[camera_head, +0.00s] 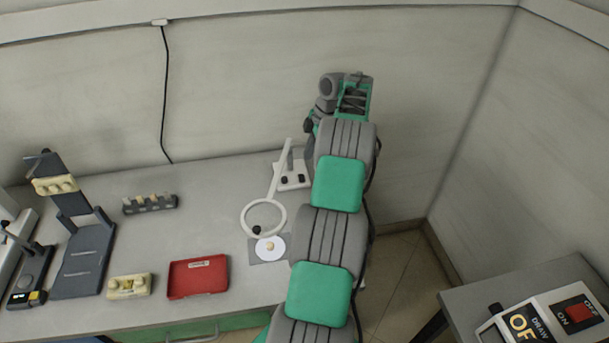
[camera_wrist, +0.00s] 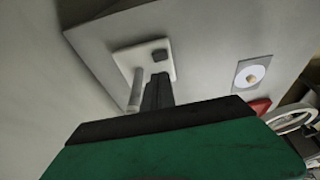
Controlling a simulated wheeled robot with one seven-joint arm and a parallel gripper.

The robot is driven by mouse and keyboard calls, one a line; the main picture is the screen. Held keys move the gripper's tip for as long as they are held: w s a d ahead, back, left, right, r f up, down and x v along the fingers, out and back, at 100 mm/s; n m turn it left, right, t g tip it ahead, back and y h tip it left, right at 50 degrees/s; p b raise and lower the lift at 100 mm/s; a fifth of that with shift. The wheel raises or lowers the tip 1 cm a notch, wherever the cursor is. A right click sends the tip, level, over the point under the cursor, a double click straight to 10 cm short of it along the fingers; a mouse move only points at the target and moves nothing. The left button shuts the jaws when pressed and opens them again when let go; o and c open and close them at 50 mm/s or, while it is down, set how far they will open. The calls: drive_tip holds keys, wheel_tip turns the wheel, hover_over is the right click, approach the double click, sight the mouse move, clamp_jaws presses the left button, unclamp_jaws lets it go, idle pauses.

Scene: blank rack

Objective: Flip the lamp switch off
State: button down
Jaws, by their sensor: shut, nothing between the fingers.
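The lamp is a white ring magnifier (camera_head: 247,233) on a slanted arm, rising from a square white base (camera_head: 293,186) beside my arm in the head view. Two small dark switches or knobs sit on the base's front part. In the wrist view the base (camera_wrist: 151,52) lies just beyond my gripper (camera_wrist: 158,78), with the post at its left. One dark switch (camera_wrist: 160,55) shows just past the fingertips; the other is not visible there, probably behind the fingers. My gripper is shut and empty, close over the base; whether it touches cannot be told.
A grey plate with a white disc (camera_head: 280,245) lies under the ring. A red tray (camera_head: 221,278), a cream block (camera_head: 129,293) and a small dark rack (camera_head: 150,209) stand further left. A switch box marked ON/OFF (camera_head: 562,333) is on a separate table at the lower right.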

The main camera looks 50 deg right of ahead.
sight(302, 175)
drive_tip(key=x, duration=0.5)
drive_tip(key=d+p+x, duration=0.1)
drive_tip(key=x, duration=0.2)
drive_tip(key=shift+s+f, duration=0.1)
drive_tip(key=shift+f, duration=0.25)
